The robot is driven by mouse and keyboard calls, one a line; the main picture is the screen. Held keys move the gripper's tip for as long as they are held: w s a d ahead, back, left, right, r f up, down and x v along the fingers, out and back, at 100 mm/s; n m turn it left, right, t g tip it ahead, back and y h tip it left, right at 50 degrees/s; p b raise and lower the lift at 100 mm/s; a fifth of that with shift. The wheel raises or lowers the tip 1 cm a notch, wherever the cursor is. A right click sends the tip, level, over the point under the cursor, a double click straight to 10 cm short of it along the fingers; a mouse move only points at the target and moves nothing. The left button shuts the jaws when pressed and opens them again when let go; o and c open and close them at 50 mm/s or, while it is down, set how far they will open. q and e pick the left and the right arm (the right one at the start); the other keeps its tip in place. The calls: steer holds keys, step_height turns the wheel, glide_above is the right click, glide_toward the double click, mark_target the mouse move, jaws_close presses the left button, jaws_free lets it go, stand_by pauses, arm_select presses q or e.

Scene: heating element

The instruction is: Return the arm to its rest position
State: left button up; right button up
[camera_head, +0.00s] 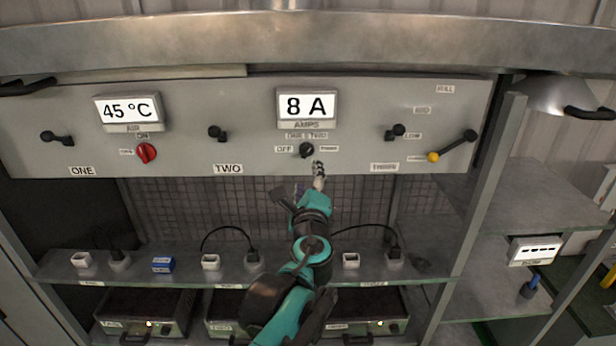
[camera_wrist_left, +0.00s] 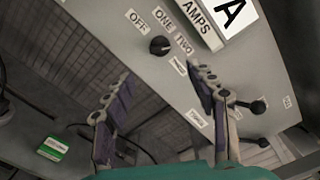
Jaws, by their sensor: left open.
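My left arm, teal and black, reaches up from the bottom middle of the head view. Its gripper (camera_head: 308,183) is just below the black selector knob (camera_head: 307,150) on the grey panel. In the left wrist view the left gripper (camera_wrist_left: 160,100) has its two fingers wide apart with nothing between them. The selector knob (camera_wrist_left: 159,46) shows beyond the fingertips, apart from them. The amps display (camera_head: 307,106) reads 8 A. My right gripper is in neither view.
A lamp shade (camera_head: 556,95) and more shelves stand at the right.

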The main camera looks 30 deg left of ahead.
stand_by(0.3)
arm_select(q)
steer(key=s+d+f+n+g+h+b, duration=0.15)
steer(key=s+f+n+b, duration=0.5)
steer(key=f, duration=0.85)
steer(key=s+f+n+g+h+b, duration=0.1)
steer(key=s+f+n+g+b, duration=0.2)
steer(key=f+b, duration=0.9)
steer(key=s+d+f+n+g+h+b, duration=0.1)
steer(key=s+d+f+n+h+b, duration=0.1)
steer(key=f, duration=0.7)
steer(key=s+d+f+n+g+h+b, duration=0.1)
steer(key=s+d+f+n+h+b, duration=0.1)
steer(key=d+f+b, duration=0.4)
steer(key=s+d+f+n+g+h+b, duration=0.1)
steer(key=s+d+f+n+h+b, duration=0.2)
steer(key=f, duration=1.1)
steer(key=s+d+n+b, duration=0.1)
steer(key=s+d, duration=0.1)
steer(key=shift+d+g, duration=0.35)
steer(key=shift+s+a, duration=0.1)
steer(key=shift+s, duration=0.05)
